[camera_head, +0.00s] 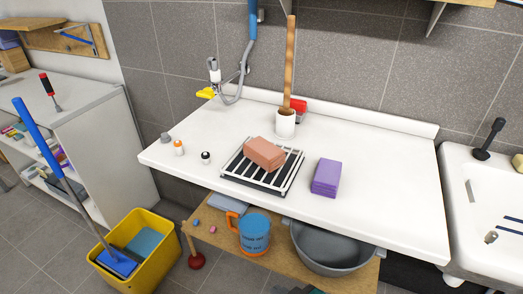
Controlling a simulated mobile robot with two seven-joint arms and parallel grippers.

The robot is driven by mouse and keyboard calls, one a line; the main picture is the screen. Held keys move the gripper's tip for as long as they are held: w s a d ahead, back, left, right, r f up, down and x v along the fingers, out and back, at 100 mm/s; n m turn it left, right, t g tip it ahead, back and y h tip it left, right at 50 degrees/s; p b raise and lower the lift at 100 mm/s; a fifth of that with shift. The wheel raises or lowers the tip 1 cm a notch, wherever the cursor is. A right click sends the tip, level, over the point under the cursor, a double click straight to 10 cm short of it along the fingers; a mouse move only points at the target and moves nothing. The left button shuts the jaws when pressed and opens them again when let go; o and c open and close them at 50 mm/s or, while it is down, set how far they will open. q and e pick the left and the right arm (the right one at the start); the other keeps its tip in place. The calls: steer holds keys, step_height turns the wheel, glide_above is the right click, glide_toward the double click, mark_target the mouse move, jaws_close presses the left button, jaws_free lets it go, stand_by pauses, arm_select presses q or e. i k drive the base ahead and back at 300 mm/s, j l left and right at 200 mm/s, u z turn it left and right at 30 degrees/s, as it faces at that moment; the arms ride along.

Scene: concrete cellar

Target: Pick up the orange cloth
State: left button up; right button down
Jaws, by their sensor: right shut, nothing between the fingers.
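The orange cloth (264,153) looks like a thick, folded, dull orange-brown block. It rests on a black and white slatted rack (240,176) on the white counter (367,164), near its front middle. Its top and front faces show, and nothing covers it. I cannot make out either of my grippers in the head view, and nothing touches the cloth.
A purple folded block (326,177) lies right of the rack. A white cup (285,125) with a tall wooden handle (289,60) stands behind it. The counter's right part is clear, beside a white sink (487,220).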

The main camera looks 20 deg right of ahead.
mark_target(266, 155)
steer(key=i+j+z, duration=0.2)
steer(key=j, duration=0.15)
steer(key=i+j+z, duration=0.2)
steer(key=j, duration=0.15)
steer(key=i+j+z, duration=0.2)
steer(key=j, duration=0.2)
steer(key=k, duration=0.1)
